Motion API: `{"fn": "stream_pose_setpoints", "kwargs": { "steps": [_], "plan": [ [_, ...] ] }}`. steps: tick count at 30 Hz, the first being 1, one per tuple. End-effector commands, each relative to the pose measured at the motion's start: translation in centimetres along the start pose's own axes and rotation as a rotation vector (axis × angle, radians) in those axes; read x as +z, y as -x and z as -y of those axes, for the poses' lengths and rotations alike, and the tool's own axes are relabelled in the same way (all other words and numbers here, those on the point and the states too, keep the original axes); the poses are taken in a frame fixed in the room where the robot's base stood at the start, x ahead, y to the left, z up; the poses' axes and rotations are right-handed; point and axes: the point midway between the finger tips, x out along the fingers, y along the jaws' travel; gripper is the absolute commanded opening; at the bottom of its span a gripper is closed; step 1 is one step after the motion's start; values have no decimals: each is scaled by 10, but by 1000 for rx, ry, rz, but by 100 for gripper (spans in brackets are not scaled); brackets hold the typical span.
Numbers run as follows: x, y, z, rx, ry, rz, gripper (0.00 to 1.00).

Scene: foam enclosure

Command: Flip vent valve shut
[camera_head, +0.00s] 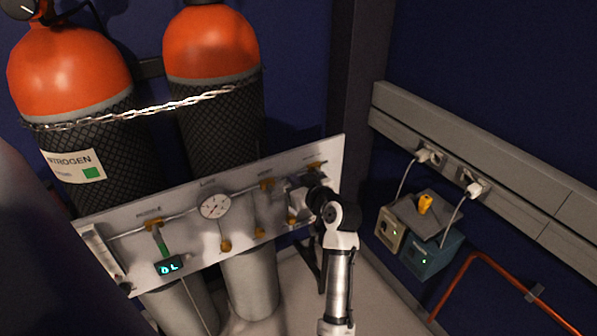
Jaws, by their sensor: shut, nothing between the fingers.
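A pale gas panel (190,205) stands tilted in front of the gas cylinders, with a pipe, a round gauge (215,206) and several brass fittings. A valve with a green handle (161,243) is at its left, with the handle pointing down. A brass fitting (267,184) sits right of the gauge, and another brass fitting (314,166) is near the panel's right end. The labels are too small to read surely, so I cannot tell which is the vent valve. My gripper (294,205) is shut and empty at the panel's right part, below these two fittings. My wrist hides part of the panel; contact is unclear.
Two orange-topped cylinders (212,42) stand behind the panel, held by a chain (150,112). A small lit display (169,267) hangs at lower left. Two boxes (430,255) with cables, a wall socket rail (500,180) and a copper pipe (470,262) are at right.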

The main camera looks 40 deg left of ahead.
Motion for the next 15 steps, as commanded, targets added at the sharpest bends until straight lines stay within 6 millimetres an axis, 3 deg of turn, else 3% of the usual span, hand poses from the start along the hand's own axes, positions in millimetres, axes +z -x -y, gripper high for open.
{"fn": "stream_pose_setpoints", "kwargs": {
  "steps": [15],
  "plan": [
    [7, -1, 0, -1, -4, 0, 0]
  ]
}}
